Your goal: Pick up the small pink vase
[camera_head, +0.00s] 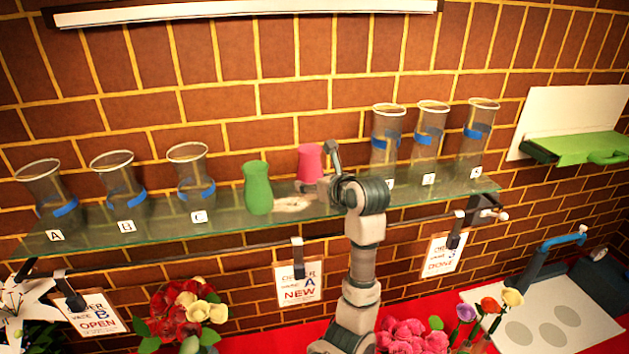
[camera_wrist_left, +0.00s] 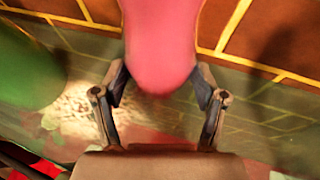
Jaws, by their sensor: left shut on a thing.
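The small pink vase (camera_head: 310,161) is at the middle of the glass shelf (camera_head: 135,232), just right of the green vase (camera_head: 258,188). My left gripper (camera_head: 322,180) is at the vase, with its arm reaching up from below. In the left wrist view the pink vase (camera_wrist_left: 161,45) fills the top middle, between the two fingers of my left gripper (camera_wrist_left: 160,88), which is shut on it. Whether the vase's base touches the shelf cannot be told. My right gripper is not in view.
Glass vases with blue bands stand at the shelf's left (camera_head: 122,182) and right (camera_head: 430,138). The green vase (camera_wrist_left: 25,65) is close on the left in the wrist view. A brick wall (camera_head: 275,60) is behind. Flowers (camera_head: 185,312) and hanging cards (camera_head: 300,284) are below.

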